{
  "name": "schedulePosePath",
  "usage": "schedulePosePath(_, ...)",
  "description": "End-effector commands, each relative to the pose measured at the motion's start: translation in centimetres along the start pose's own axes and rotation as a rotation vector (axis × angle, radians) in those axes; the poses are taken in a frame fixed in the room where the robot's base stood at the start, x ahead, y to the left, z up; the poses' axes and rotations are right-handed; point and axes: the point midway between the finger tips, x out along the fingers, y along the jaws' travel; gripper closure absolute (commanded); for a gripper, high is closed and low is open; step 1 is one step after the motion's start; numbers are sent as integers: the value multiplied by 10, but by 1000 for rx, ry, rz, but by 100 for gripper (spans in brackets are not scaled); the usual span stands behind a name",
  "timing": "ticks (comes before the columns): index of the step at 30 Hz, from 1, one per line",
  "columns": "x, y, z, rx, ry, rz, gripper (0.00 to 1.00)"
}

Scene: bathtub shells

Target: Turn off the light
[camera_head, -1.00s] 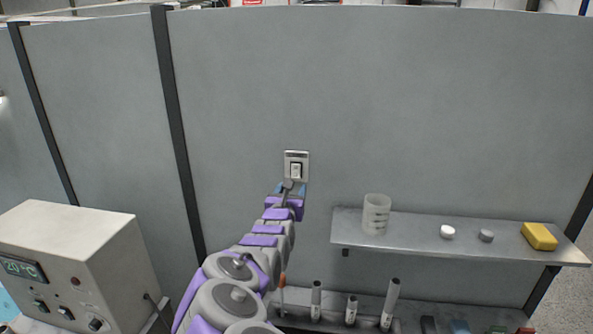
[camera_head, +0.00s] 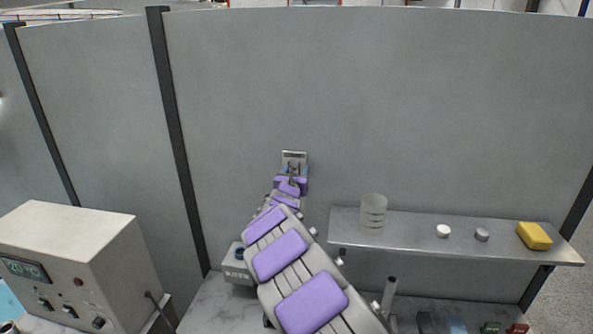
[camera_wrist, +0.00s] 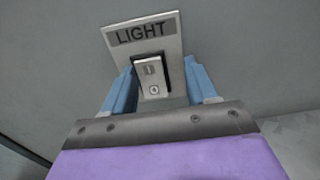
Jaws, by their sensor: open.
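The light switch is a white rocker (camera_wrist: 152,78) in a dark frame on a metal plate (camera_wrist: 143,32) labelled LIGHT, fixed to the grey wall. The rocker carries a mark at its top and another at its bottom. In the head view the plate (camera_head: 293,157) shows just above my gripper (camera_head: 291,173), which hides most of the rocker. In the wrist view my gripper (camera_wrist: 162,88) is open, with one blue finger on each side of the rocker. I cannot tell whether the fingers touch the plate. Nothing is held.
To the right, a metal shelf (camera_head: 410,240) holds a clear beaker (camera_head: 373,211), a white cap (camera_head: 443,231), a grey cap (camera_head: 482,235) and a yellow sponge (camera_head: 534,236). A beige instrument box (camera_head: 95,245) stands at the left. The wall around the switch is bare.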

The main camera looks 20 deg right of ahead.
Motion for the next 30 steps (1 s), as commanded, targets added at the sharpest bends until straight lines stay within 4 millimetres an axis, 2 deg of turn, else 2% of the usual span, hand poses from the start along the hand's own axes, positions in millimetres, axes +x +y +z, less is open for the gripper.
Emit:
schedulePosePath(5,4,5,-1,-5,1,1,43)
schedulePosePath(14,10,-4,-2,-1,2,-1,43)
schedulePosePath(28,9,-3,-2,0,2,-3,88)
schedulePosePath(30,8,-3,-1,-1,2,-2,88)
